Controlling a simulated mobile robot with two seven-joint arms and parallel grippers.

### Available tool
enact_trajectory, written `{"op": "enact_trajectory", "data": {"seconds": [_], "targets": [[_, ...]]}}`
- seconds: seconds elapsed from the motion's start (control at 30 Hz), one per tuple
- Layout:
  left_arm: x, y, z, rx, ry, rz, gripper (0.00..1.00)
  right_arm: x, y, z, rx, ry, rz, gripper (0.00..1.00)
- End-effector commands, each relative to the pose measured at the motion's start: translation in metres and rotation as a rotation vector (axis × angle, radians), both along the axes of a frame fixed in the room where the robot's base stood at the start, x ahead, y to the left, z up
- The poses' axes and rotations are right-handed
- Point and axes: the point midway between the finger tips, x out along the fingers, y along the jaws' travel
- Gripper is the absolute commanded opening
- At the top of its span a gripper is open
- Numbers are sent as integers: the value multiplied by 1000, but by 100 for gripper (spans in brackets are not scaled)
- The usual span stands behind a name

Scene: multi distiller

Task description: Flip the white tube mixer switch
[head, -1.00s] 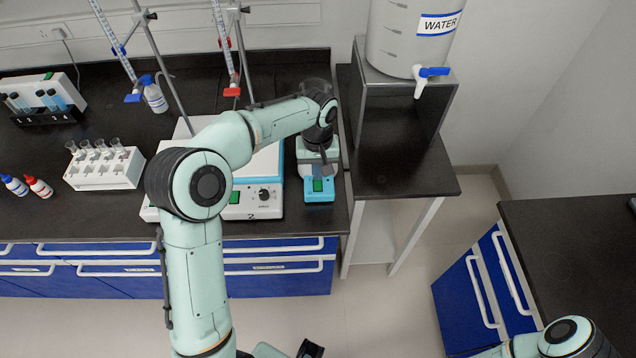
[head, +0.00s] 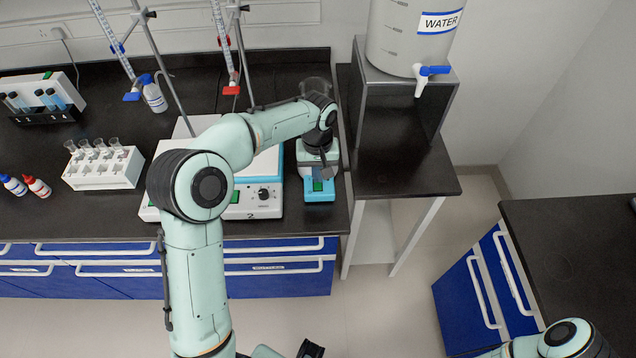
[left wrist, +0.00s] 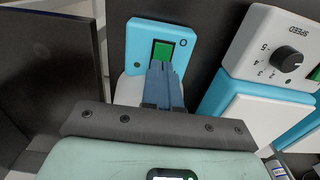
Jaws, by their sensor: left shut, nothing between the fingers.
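The tube mixer (head: 319,196) is a small white and light blue device at the bench's right end. The switch also shows in the head view (head: 317,186). My left gripper (left wrist: 161,66) is shut and empty, its fingertips together right at the lower part of the green switch. The fingers cover that part, so I cannot tell whether they touch it. In the head view the left gripper (head: 324,172) is over the mixer.
A white and blue stirrer with a speed dial (head: 264,193) stands close left of the mixer. Burette stands rise behind it. A water tank (head: 400,45) on a grey stand is at the right. A white tube rack (head: 105,170) is farther left.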

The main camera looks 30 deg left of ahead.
Motion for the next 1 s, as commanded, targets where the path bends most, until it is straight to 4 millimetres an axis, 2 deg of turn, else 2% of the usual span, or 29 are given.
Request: {"op": "enact_trajectory", "data": {"seconds": [0.57,1.0], "targets": [[0,0,-7,0,2,0,0,-2,0,-3,0,2,0,43],[1,0,26,0,-2,0,0,12,0,20,0,-13,0,43]]}}
